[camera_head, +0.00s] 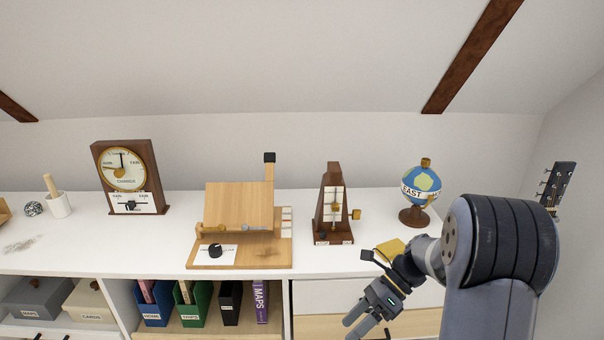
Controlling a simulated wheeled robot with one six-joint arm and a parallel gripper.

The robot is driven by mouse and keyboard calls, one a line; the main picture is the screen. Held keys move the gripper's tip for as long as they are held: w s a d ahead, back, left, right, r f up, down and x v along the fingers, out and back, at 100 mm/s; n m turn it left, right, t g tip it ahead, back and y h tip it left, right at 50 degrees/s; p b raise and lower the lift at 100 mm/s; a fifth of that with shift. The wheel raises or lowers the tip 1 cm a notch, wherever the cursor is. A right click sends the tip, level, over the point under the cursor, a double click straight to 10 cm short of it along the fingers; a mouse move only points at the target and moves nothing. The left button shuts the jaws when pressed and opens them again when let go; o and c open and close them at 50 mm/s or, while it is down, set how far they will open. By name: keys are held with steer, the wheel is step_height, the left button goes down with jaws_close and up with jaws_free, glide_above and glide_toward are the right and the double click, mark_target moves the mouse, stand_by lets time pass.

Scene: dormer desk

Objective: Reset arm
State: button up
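My arm comes in from the lower right, its big dark joint in front of the desk's right end. My gripper (352,328) hangs at the bottom of the view, in front of the desk's drawer fronts and below the desktop edge. Its two grey fingers point down and left with a gap between them, and nothing shows in the gap. The gripper touches no object that I can see.
On the white desktop (110,240) stand a clock (123,166), a tilted wooden stand (238,205), a metronome (333,208) and a globe (421,185). A yellow pad (390,249) lies near my wrist. A guitar headstock (557,185) rises behind my arm. Shelves below hold files (195,305).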

steer(key=shift+w+a+f+m+t+y+b, duration=0.2)
steer(key=shift+a+m+t+y, duration=0.25)
steer(key=shift+a, duration=0.2)
steer(key=shift+w+a+f+m+t+y+b, duration=0.15)
steer(key=shift+w+a+m+t+y+b, duration=0.15)
steer(key=shift+a+m, duration=0.3)
steer(key=shift+w+a+f+m+t+y+b, duration=0.1)
steer(key=shift+a+f+m+t+y+b, duration=0.1)
steer(key=shift+a+m+t+y, duration=0.35)
steer(key=shift+a, duration=0.1)
